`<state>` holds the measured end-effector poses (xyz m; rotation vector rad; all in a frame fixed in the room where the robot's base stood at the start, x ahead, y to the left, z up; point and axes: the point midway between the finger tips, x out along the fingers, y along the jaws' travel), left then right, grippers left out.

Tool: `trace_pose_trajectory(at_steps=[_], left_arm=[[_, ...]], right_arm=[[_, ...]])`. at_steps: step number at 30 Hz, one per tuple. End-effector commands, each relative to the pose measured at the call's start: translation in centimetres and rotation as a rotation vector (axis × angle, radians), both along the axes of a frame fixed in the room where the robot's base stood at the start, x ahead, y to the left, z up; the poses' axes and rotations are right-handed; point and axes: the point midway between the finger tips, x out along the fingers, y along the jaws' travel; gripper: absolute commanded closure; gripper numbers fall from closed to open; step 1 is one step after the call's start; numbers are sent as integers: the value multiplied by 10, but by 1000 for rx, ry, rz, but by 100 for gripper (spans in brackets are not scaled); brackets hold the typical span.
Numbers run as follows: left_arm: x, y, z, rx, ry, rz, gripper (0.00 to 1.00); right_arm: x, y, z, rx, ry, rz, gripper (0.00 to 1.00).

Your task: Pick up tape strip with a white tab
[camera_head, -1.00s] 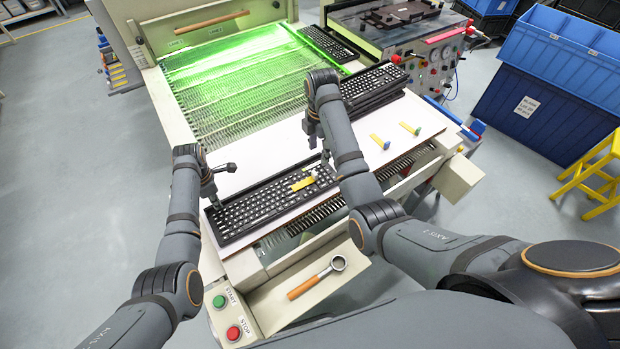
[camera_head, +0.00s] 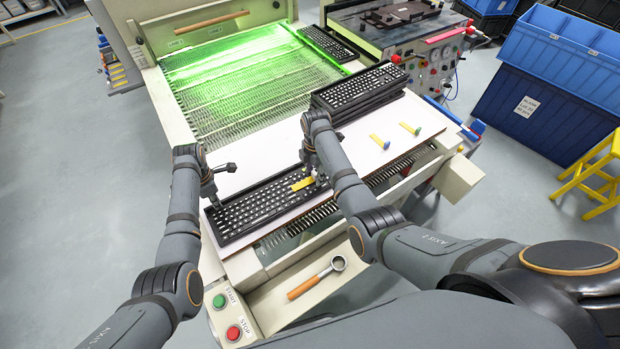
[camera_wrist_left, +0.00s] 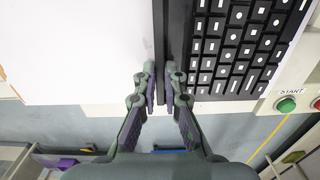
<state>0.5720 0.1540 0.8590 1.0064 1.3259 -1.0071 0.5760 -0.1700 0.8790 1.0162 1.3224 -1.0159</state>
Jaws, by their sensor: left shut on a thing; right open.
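A yellow tape strip (camera_head: 301,184) lies across the keys near the right end of the front black keyboard (camera_head: 245,209). Its tab end is at the right gripper and too small and covered to tell its colour. My right gripper (camera_head: 320,180) is open, low over the keyboard's right end beside the strip's tab end. My left gripper (camera_head: 212,202) is shut on the keyboard's left edge. In the left wrist view its fingers (camera_wrist_left: 165,100) pinch the black rim of the keyboard (camera_wrist_left: 232,50).
Two more yellow strips lie on the white table (camera_head: 260,150), one with a blue tab (camera_head: 379,142) and one with a green tab (camera_head: 410,128). A stack of black keyboards (camera_head: 358,90) stands behind. A wooden-handled tool (camera_head: 316,278) lies in front.

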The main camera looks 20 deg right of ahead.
Motion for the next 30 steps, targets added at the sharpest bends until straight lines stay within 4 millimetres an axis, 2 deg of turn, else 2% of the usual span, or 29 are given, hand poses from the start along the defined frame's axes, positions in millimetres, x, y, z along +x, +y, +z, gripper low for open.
trace_pose_trajectory(at_steps=[2,11,19,22,30], left_arm=[[0,0,0,0,-1,0,100],[0,0,0,0,-1,0,100],[0,0,0,0,-1,0,100],[0,0,0,0,-1,0,100],[0,0,0,0,0,0,100]], right_arm=[[0,0,0,0,0,0,50],[0,0,1,0,0,0,89],[0,0,1,0,-1,0,93],[1,0,8,0,-4,0,93],[2,0,67,0,-6,1,93]])
